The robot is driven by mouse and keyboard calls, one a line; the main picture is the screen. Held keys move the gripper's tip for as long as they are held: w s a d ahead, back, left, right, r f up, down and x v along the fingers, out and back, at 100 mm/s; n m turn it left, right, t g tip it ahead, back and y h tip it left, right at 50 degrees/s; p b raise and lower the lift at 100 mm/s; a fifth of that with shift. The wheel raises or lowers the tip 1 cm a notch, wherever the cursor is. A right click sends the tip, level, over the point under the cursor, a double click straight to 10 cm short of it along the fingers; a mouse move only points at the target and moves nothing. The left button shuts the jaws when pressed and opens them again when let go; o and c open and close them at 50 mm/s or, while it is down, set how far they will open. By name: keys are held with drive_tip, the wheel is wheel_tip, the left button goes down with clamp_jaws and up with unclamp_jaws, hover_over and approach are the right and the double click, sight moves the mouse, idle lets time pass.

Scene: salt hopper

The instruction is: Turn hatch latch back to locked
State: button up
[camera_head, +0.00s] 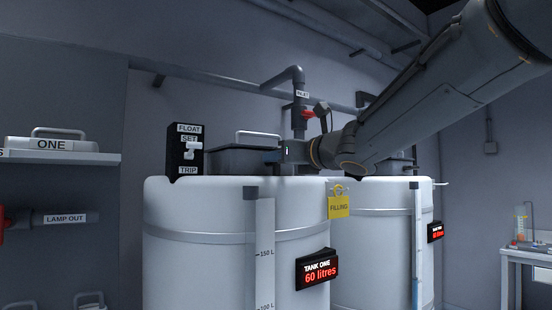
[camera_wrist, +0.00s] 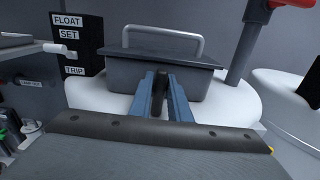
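The hatch is a dark grey box-like lid with a pale bar handle on top of tank one. It shows in the head view (camera_head: 232,158) and in the wrist view (camera_wrist: 120,68). My gripper (camera_wrist: 161,84) has its two blue fingers at the hatch's front face, pointing at it. It also shows in the head view (camera_head: 274,157), at the right end of the hatch. A dark narrow piece shows between the fingertips. I cannot tell whether it is the latch, or whether the fingers touch it. The latch is not clearly visible, and its position cannot be read.
A black float switch box (camera_head: 185,150) marked SET and TRIP stands left of the hatch. The inlet pipe (camera_head: 299,95) with a red valve handle (camera_head: 309,114) rises behind. Tank one (camera_head: 205,260) reads 60 litres. A yellow FILLING tag (camera_head: 339,207) hangs at its rim.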

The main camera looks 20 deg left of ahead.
clamp_jaws()
drive_tip(key=shift+m, duration=0.4)
drive_tip(key=m, duration=0.3)
drive_tip(key=shift+w+d+m, duration=0.15)
drive_tip(key=shift+m, duration=0.15)
drive_tip(key=m, duration=0.3)
drive_tip(key=shift+w+d+f+m+p, duration=0.1)
drive_tip(key=shift+w+m+p, duration=0.05)
drive_tip(key=shift+m+p, duration=0.25)
drive_tip(key=m+p, duration=0.1)
drive_tip(key=m, duration=0.4)
drive_tip(key=shift+w+d+f+p, duration=0.1)
drive_tip(key=shift+f+p, duration=0.05)
drive_tip(key=shift+p, duration=0.15)
drive_tip(key=shift+f+m+p, duration=0.2)
drive_tip(key=shift+m+p, duration=0.5)
drive_tip(key=shift+m, duration=1.3)
